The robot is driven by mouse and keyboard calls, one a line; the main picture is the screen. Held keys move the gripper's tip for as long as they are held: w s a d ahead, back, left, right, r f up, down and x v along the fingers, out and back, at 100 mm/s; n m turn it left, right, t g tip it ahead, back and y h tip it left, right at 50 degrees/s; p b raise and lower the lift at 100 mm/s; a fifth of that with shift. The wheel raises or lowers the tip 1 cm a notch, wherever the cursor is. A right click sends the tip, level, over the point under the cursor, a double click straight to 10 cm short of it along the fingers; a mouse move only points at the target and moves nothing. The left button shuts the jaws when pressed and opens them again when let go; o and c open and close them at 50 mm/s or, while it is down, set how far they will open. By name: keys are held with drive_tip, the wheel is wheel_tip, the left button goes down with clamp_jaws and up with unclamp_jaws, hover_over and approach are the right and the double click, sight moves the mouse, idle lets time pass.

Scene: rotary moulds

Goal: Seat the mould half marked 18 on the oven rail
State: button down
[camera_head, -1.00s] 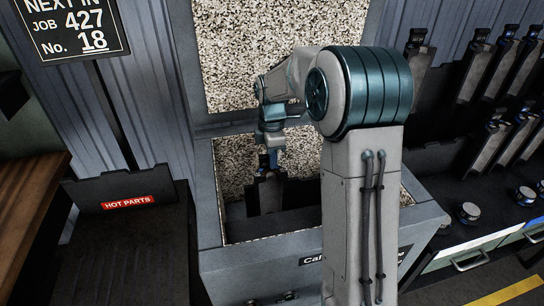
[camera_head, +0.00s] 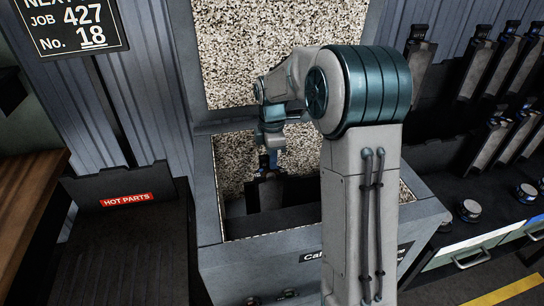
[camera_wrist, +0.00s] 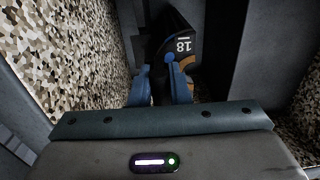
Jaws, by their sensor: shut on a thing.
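My gripper (camera_head: 268,162) reaches down into the open oven (camera_head: 212,215). In the wrist view, its blue fingers (camera_wrist: 160,84) are shut on the dark mould half marked 18 (camera_wrist: 183,30). The mould half (camera_head: 266,190) hangs below my gripper inside the oven in the head view, and my arm hides the area to its right. A dark bar or wall lies along the oven interior beside the mould half. I cannot tell which part is the rail, or whether the mould half touches it.
The oven has speckled inner walls and a raised lid (camera_head: 270,50). A dark stand labelled HOT PARTS (camera_head: 125,199) is at the left. A sign (camera_head: 70,28) reads job 427, No. 18. Racks with several other mould halves (camera_head: 490,70) stand at the right.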

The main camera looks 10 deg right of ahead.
drive_tip(key=shift+w+r, duration=0.1)
drive_tip(key=shift+r, duration=0.1)
drive_tip(key=c, duration=1.3)
unclamp_jaws()
drive_tip(key=shift+s+f, duration=0.2)
drive_tip(key=shift+f, duration=0.05)
wheel_tip(320, 180, up, 14)
drive_tip(key=shift+w+p, duration=0.2)
drive_tip(key=shift+p, duration=0.15)
drive_tip(key=shift+r, duration=0.1)
wheel_tip(320, 180, up, 7)
drive_tip(key=p, duration=0.7)
